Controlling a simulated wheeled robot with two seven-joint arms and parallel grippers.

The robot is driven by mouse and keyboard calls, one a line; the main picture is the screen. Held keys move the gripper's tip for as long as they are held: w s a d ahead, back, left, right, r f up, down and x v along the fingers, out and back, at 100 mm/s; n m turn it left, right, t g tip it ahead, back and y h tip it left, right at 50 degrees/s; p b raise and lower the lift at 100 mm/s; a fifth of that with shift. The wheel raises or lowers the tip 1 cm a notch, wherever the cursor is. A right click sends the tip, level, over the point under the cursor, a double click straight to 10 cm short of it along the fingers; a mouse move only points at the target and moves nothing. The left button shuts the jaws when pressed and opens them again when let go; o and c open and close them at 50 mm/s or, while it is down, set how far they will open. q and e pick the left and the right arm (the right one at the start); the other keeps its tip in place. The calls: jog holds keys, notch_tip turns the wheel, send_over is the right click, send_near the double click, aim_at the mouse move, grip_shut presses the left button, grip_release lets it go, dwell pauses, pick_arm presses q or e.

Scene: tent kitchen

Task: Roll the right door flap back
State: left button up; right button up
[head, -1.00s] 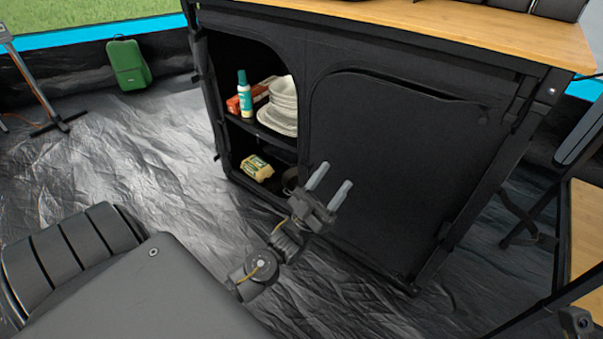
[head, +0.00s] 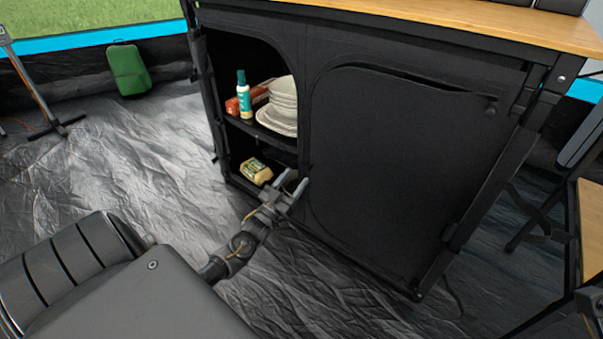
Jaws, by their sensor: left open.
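The right door flap (head: 400,165) is a black fabric panel hanging down over the right half of the black camp cupboard. Its curved outline shows, with a thin dark gap along part of its top edge. A small tab or toggle (head: 490,110) sits near its upper right corner. My left gripper (head: 293,181) is open and empty, its two fingers pointing up at the lower left edge of the flap, beside the central divider. I cannot tell whether a finger touches the fabric.
A wooden worktop (head: 480,25) lies above. Crumpled dark groundsheet lies in front.

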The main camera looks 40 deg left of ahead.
aim_at(304, 167)
pick_arm(q)
jog(key=shift+b+x, duration=0.55)
jog(key=shift+x, duration=1.8)
grip_shut()
